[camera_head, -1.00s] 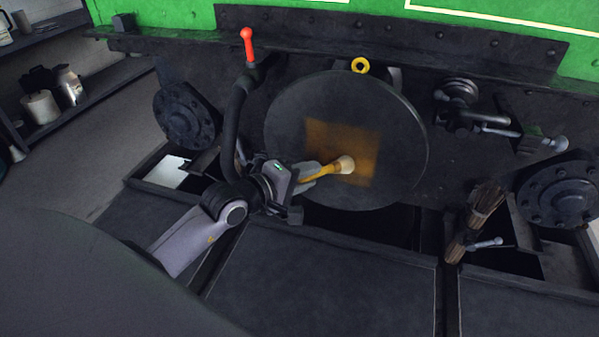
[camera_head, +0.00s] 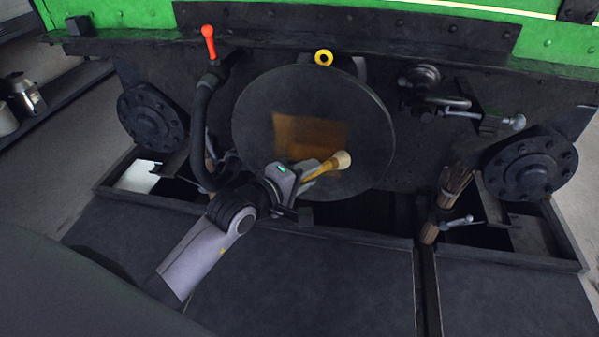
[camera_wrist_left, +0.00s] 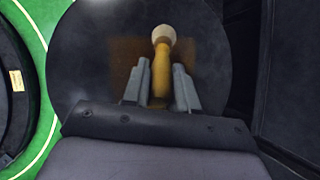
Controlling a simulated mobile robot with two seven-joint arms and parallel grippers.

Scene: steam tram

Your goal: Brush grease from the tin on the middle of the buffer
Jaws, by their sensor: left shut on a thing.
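The buffer (camera_head: 362,112) is a large dark round disc in the middle of the head view, with a brown-orange grease patch (camera_head: 308,132) on its middle. My left gripper (camera_head: 312,176) is shut on the yellow handle of a brush (camera_head: 340,160) with a pale round head. My right gripper is not in view.
A hose with a red handle (camera_head: 209,42) hangs left of the buffer. A yellow ring (camera_head: 323,58) sits above it. Flanged round plates (camera_head: 152,117) are on both sides. Dark floor panels (camera_head: 310,275) lie in front.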

